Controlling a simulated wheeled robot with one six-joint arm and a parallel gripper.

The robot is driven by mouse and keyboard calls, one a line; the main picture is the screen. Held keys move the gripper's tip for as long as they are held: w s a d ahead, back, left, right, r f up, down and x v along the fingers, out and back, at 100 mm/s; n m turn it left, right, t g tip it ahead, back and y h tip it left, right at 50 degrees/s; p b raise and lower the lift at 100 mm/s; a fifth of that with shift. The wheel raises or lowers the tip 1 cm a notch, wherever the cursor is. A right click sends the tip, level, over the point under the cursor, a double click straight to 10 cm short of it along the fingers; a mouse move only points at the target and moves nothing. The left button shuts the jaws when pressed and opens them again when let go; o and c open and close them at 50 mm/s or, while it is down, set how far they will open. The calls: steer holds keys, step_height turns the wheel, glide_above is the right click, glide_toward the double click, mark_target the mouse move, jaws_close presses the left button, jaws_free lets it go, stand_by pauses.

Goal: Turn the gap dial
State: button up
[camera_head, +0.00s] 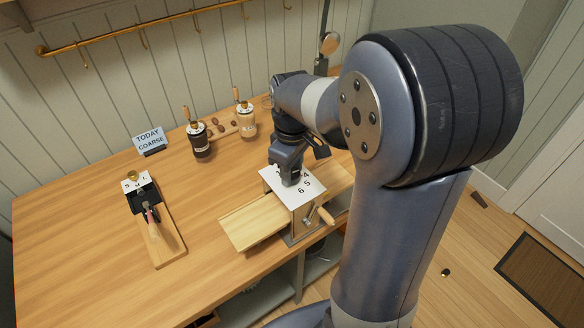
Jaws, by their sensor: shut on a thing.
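A machine with a white top plate (305,203) stands near the front right of the table. The digits 4, 5 and 6 show on the plate; the rest of its markings are covered by my gripper. My gripper (291,181) points down onto the middle of the plate and is shut on the gap dial there. The dial itself is hidden by the gripper, so its setting cannot be read. A crank handle (325,215) sticks out at the machine's front right side.
A sign (150,139) reads "TODAY COARSE". Two grinders, dark (200,145) and tan (246,124), stand at the back. A slicer-like board (162,245) with a plate marked S, M, L lies left. A wooden board (252,226) adjoins the machine. The table's (80,240) front left is clear.

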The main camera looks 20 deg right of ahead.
steer(key=shift+c, duration=0.7)
steer(key=shift+m, duration=0.3)
steer(key=m, duration=0.3)
steer(key=shift+m+p, duration=0.3)
steer(key=m, duration=0.3)
steer(key=shift+m, duration=0.3)
steer(key=m, duration=0.4)
steer(key=shift+m+p, duration=0.3)
steer(key=shift+p, duration=0.05)
steer(key=shift+m, duration=1.8)
